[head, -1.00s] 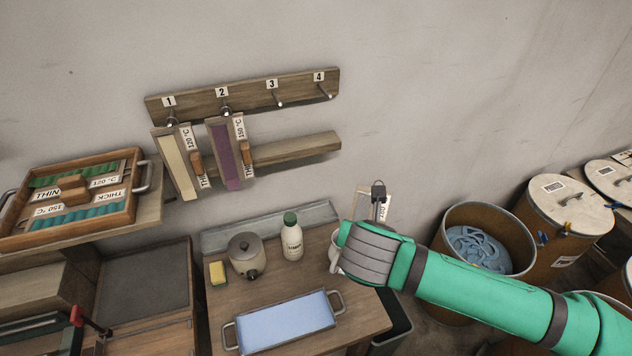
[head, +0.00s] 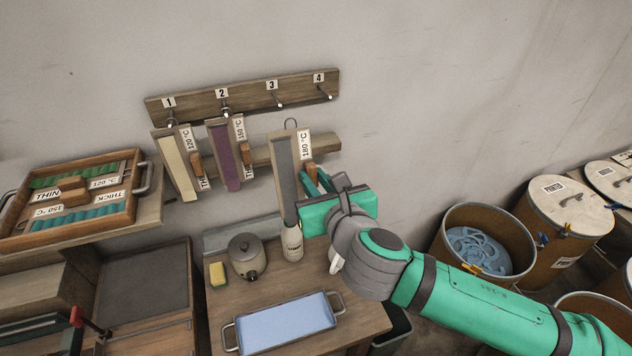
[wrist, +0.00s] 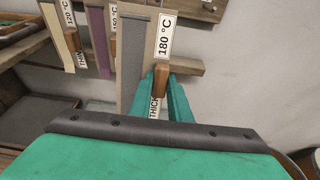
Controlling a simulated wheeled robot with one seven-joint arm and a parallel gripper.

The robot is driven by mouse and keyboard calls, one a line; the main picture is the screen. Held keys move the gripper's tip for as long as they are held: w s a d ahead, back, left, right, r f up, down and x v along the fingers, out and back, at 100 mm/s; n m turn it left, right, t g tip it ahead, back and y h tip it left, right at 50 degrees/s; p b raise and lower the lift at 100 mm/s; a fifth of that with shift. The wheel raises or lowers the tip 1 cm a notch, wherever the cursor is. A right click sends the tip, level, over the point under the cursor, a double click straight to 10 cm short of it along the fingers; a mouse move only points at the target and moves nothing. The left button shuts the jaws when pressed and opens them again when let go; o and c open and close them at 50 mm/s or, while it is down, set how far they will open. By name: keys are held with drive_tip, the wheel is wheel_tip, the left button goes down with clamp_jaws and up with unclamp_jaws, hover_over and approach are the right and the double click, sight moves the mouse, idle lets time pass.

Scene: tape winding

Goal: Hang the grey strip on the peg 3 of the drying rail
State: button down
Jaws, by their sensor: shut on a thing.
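The grey strip (head: 285,170) is on a tan board with a 180 °C label and a hook at its top; it also shows in the wrist view (wrist: 132,62). My gripper (head: 311,178) is shut on the wooden handle of this board (wrist: 160,76) and holds it upright. The drying rail (head: 195,104) is on the wall with numbered pegs. Peg 3 (head: 280,102) is bare, and the board's hook is below and a little right of it in the head view, apart from it. Peg 4 (head: 327,94) is also bare.
A cream strip (head: 176,167) hangs on peg 1 and a purple strip (head: 224,157) on peg 2, just left of the held board. A lower wooden bar (head: 327,144) runs behind the boards. A bottle (head: 292,244), pot (head: 246,256) and blue tray (head: 285,323) stand below.

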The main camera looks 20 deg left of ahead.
drive_tip(key=r+x, duration=0.2)
drive_tip(key=x, duration=0.9)
drive_tip(key=shift+w+a, duration=0.25)
drive_tip(key=shift+w, duration=0.05)
idle(1.0)
drive_tip(key=shift+f, duration=0.15)
idle(0.4)
drive_tip(key=c, duration=1.6)
unclamp_jaws()
drive_tip(key=shift+o, duration=0.2)
